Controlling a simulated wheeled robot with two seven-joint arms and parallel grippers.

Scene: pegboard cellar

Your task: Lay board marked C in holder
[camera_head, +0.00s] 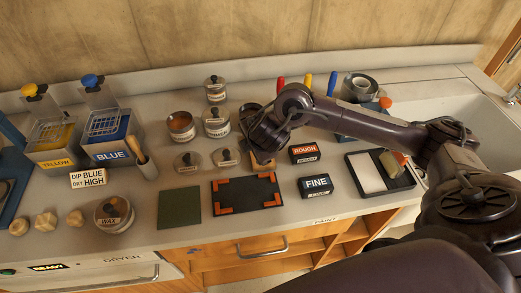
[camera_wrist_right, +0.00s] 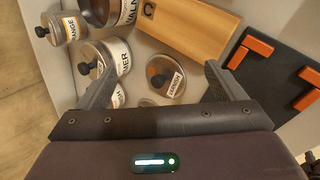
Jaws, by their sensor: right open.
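The wooden board marked C (camera_wrist_right: 190,28) lies on the counter in the right wrist view, its black C label at its left end. In the head view only a tan part of the board (camera_head: 262,161) shows below my right gripper (camera_head: 258,146), which hides the rest. The holder is a black plate with orange corner brackets (camera_head: 247,193); it is empty, and part of it shows in the wrist view (camera_wrist_right: 275,75). My left gripper is not in view.
A green mat (camera_head: 179,208) lies left of the holder; FINE (camera_head: 316,187) and ROUGH (camera_head: 305,153) blocks stand right. YELLOW and BLUE tanks (camera_head: 110,145) stand farther left; a sink (camera_head: 447,115) is right.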

